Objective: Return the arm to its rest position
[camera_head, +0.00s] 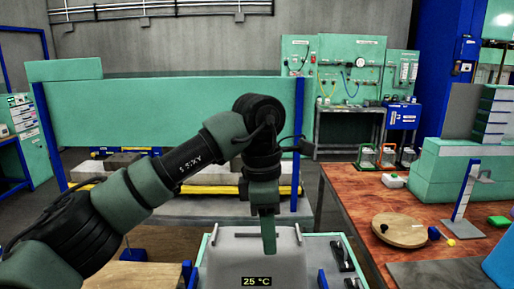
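My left arm comes in from the lower left and bends down at its wrist in the middle of the view. My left gripper (267,232) points down in front of a grey machine (235,262) with a "25 °C" display. Its fingers are seen edge-on as one narrow green shape, so I cannot tell if they are open or shut. Nothing is visibly hanging from it. I cannot tell whether it touches the machine's top. My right arm and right gripper are not in view.
A wooden table (352,205) at the right holds a round wooden board (400,230), a blue-and-white stand (465,192) and a green box stack (440,172). A large green panel (150,112) on blue posts stands behind my arm. A gauge board (350,70) stands at the back.

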